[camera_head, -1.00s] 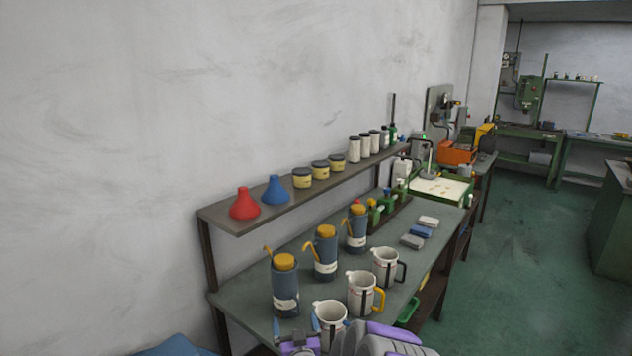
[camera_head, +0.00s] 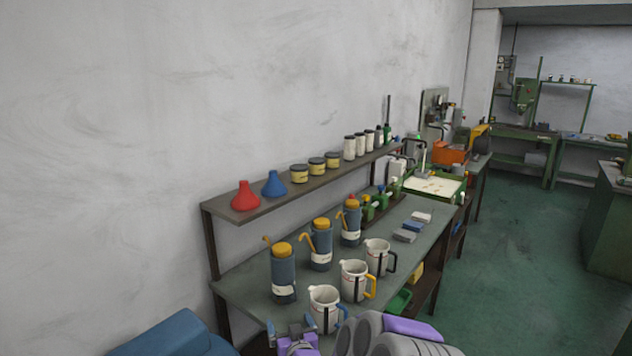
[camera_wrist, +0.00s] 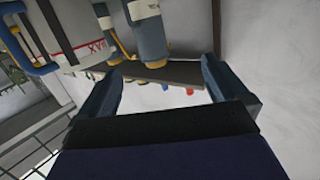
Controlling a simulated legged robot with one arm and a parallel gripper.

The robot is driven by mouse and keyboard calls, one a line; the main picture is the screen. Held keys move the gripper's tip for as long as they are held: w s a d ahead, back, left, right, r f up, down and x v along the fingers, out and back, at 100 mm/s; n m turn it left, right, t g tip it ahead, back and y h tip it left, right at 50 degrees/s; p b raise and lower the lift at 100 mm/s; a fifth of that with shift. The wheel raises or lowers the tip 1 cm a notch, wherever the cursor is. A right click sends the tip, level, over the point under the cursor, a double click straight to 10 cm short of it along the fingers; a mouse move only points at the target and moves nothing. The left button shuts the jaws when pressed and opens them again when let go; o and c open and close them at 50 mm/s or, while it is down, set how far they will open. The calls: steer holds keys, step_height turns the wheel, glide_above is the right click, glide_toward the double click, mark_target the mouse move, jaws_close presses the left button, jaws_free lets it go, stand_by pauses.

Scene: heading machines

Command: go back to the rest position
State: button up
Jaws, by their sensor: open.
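My gripper (camera_wrist: 162,67) is open and empty in the wrist view, with its two dark fingers spread apart. In the head view my gripper (camera_head: 290,330) shows at the bottom edge, beside the nearest white jug (camera_head: 324,308). That jug has a blue handle, and it also shows in the wrist view (camera_wrist: 70,30) at upper left. My purple and grey arm fills the bottom of the head view. I cannot tell from the head view how far the fingers are from the bench edge.
The grey bench (camera_head: 245,290) holds several white jugs and grey-blue canisters (camera_head: 283,275) with yellow lids. A shelf (camera_head: 250,213) above holds a red funnel (camera_head: 245,197), a blue funnel (camera_head: 274,185) and several jars. Green floor (camera_head: 500,270) is clear at the right.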

steer(key=s+d+r+m+g+h, duration=0.1)
steer(key=s+d+r+g, duration=0.3)
steer(key=s, duration=1.2)
steer(key=s+d+r+m+g+h, duration=0.1)
steer(key=s+d+r+g, duration=0.3)
steer(key=s, duration=1.3)
steer(key=s+d+r+m+g+h, duration=0.1)
steer(key=s+d+r+g, duration=0.3)
steer(key=s+d+g, duration=0.5)
steer(key=s+d+h, duration=0.1)
steer(key=s+d, duration=0.3)
steer(key=s, duration=0.4)
steer(key=shift+h, duration=0.4)
steer(key=shift+d+r, duration=0.1)
steer(key=shift+c, duration=0.4)
